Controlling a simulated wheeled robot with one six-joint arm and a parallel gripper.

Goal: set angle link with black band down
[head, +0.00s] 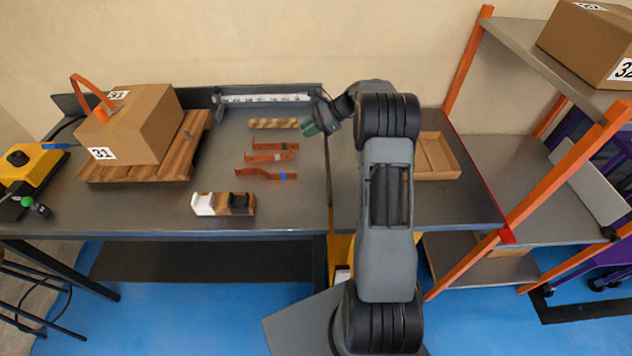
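Several orange-brown copper links lie on the dark bench: an upper one (278,146), a middle one (268,157) and a lower one (257,173). The lower link has a blue band near its right end. The marks on the other two are too small to read, so I cannot tell which one has the black band. My gripper (318,127), with greenish fingertips, is near the bench's right side, up and right of the links and apart from them. Its finger opening is too small to make out, and I see no link in it.
A wooden strip (273,123) lies above the links; a wooden block with white and black parts (222,204) lies below. A cardboard box (135,125) sits on a pallet (190,150) at left, near a yellow tool (30,165). A shallow tray (447,157) is at right.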

